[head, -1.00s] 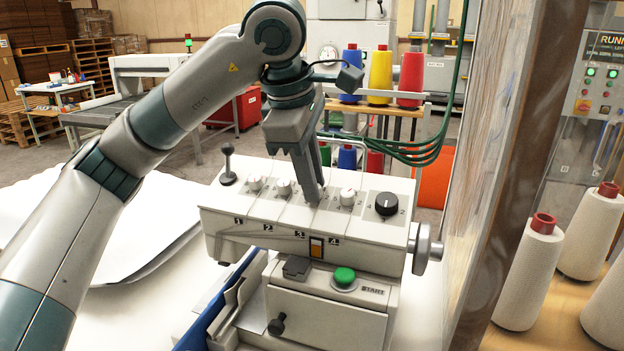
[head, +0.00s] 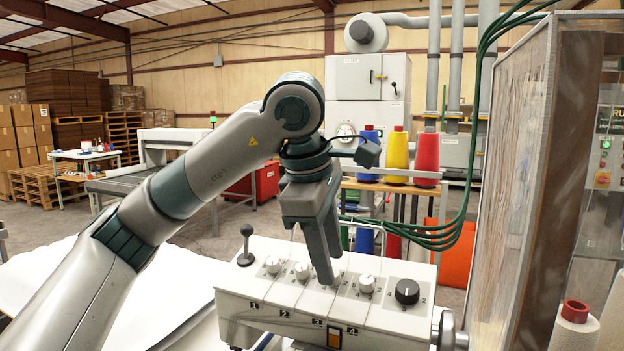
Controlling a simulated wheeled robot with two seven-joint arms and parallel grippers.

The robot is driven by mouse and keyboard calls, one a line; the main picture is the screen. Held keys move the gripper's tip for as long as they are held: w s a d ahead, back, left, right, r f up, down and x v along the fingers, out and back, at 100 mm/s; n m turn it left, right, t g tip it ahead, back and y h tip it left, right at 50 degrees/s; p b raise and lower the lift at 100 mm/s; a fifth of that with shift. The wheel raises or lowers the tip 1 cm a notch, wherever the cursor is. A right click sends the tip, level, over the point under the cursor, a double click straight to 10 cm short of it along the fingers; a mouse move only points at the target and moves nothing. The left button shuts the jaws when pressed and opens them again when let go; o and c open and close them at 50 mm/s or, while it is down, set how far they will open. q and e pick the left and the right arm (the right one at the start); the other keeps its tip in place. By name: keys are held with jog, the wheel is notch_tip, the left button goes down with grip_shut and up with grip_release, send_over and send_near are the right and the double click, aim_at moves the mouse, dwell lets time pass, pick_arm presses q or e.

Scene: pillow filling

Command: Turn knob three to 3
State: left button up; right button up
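The white control panel (head: 392,318) has a row of white knobs above the labels 1 to 4. Knob three (head: 337,273) is mostly hidden behind my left gripper's finger; only its right side shows. Knob one (head: 273,264), knob two (head: 302,270) and knob four (head: 367,284) are clear. My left gripper (head: 325,272) points down, its fingertips at knob three. The fingers overlap in this view, so I cannot tell their gap or whether they touch the knob. Knob three's pointer and dial numbers cannot be read. My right gripper is not in view.
A black knob (head: 407,290) sits right of knob four, and a lever with a ball top (head: 246,245) stands at the panel's left. Green cables (head: 440,232) hang behind. A clear-sided frame (head: 535,180) stands close at the right.

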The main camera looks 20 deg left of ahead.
pick_arm(q)
jog(key=v, duration=1.5)
jog(key=shift+r, duration=0.2)
jog(key=shift+s, duration=0.1)
